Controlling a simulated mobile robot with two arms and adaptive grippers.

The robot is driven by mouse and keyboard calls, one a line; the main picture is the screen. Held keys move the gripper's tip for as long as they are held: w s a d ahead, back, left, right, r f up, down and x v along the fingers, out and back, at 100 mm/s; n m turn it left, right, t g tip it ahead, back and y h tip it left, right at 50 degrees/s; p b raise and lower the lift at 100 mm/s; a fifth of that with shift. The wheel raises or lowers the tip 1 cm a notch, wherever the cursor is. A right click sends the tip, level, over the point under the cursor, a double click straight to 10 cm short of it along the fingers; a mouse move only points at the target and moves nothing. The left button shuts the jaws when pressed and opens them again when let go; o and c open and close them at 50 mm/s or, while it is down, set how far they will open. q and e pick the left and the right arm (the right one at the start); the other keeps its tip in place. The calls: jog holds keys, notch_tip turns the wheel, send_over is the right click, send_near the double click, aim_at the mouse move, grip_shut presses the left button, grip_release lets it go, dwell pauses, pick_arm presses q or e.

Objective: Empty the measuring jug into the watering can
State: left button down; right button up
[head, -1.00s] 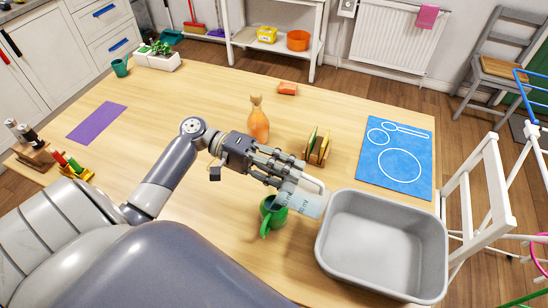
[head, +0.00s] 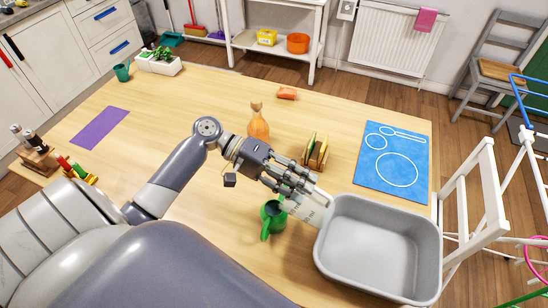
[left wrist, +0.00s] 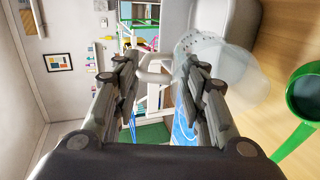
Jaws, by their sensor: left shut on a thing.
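The clear measuring jug (head: 306,210) is in my left gripper (head: 302,187), whose fingers are shut on its handle. The jug is tilted and held above the table, beside the upper right of the green watering can (head: 272,218) in the head view. The left wrist view shows the jug (left wrist: 243,78) between my fingers and the watering can (left wrist: 305,92), which has a dark open mouth. I cannot tell how much liquid is in the jug, and no stream shows. My right gripper is out of view.
A grey basin (head: 378,246) stands close to the right of the jug. Behind my gripper are an orange bottle (head: 258,122) and a small rack (head: 316,152). A blue mat (head: 394,162) lies at the right.

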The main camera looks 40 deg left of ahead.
pick_arm(q)
jog(key=shift+w+d+r+p, duration=0.1)
jog(key=shift+d+r+p, duration=0.05)
jog(key=shift+r+p, duration=0.25)
jog(key=shift+w+d+r+y+p, duration=0.1)
jog(key=shift+d+r+y+p, duration=0.35)
jog(key=shift+y+p, duration=0.35)
jog(key=shift+d+g+y+p, duration=0.3)
jog(key=shift+d, duration=0.1)
jog(key=d+y+p, duration=0.2)
jog(key=p, duration=0.4)
jog(key=w+d+g+y+p, duration=0.1)
jog(key=d+y+p, duration=0.2)
jog(key=p, duration=0.4)
jog(key=shift+w+d+f, duration=0.1)
jog(key=shift+w+d, duration=0.05)
jog(key=w+d+f+g+y, duration=0.1)
jog(key=d+y, duration=0.4)
jog(key=d, duration=0.1)
jog(key=shift+f+y+b, duration=0.25)
jog(key=shift+y+b, duration=0.15)
jog(key=shift+b, duration=0.05)
jog(key=shift+w+d, duration=0.1)
